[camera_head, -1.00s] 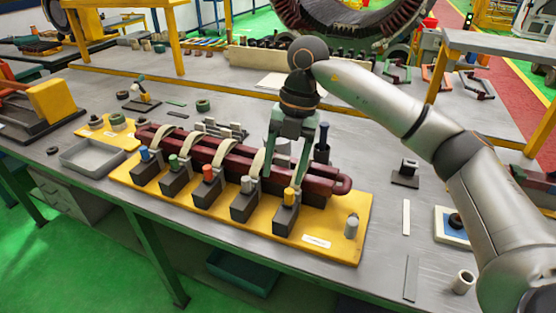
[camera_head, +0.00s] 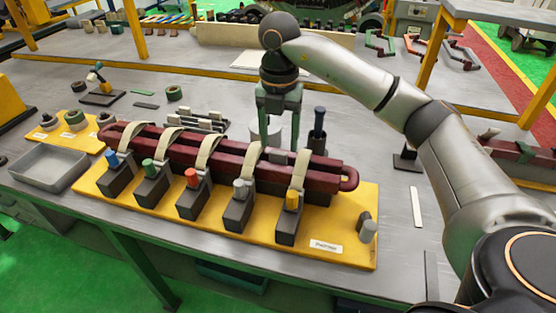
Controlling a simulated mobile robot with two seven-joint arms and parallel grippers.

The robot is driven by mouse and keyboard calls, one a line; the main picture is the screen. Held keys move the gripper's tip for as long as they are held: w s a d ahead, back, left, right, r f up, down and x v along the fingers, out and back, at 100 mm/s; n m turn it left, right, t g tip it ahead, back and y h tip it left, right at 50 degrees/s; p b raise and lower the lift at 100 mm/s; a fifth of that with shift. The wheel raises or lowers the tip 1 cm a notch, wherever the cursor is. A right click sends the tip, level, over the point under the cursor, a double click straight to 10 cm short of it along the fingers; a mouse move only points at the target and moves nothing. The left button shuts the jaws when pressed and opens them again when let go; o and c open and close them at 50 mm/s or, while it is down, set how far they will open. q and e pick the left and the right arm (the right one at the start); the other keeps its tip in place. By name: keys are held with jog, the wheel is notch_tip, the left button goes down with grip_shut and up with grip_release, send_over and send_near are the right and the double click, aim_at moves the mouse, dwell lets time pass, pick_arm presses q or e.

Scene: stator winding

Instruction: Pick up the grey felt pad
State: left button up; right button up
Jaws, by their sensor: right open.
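My right gripper (camera_head: 279,140) points down over the back of the dark red coil bar (camera_head: 325,172), near its right part. Its fingers are apart. A small grey block or pad (camera_head: 278,157) shows on the coil just below and between the fingertips; I cannot tell for sure that it is the grey felt pad, or whether the fingers touch it. Several grey slab-like pieces (camera_head: 197,123) stand behind the coil, left of the gripper. My left gripper is not in view.
The coil lies on a yellow fixture board (camera_head: 330,225) with several dark clamp blocks, coloured knobs and cream straps. A pale cylinder (camera_head: 256,132) and a dark blue-handled tool (camera_head: 318,130) stand behind it. A grey tray (camera_head: 48,168) is at left.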

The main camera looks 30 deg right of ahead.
aim_at(279, 152)
jog(key=shift+w+f, duration=0.15)
jog(key=shift+f, duration=2.6)
jog(key=shift+c, duration=0.2)
grip_shut()
jog(key=shift+r, duration=0.1)
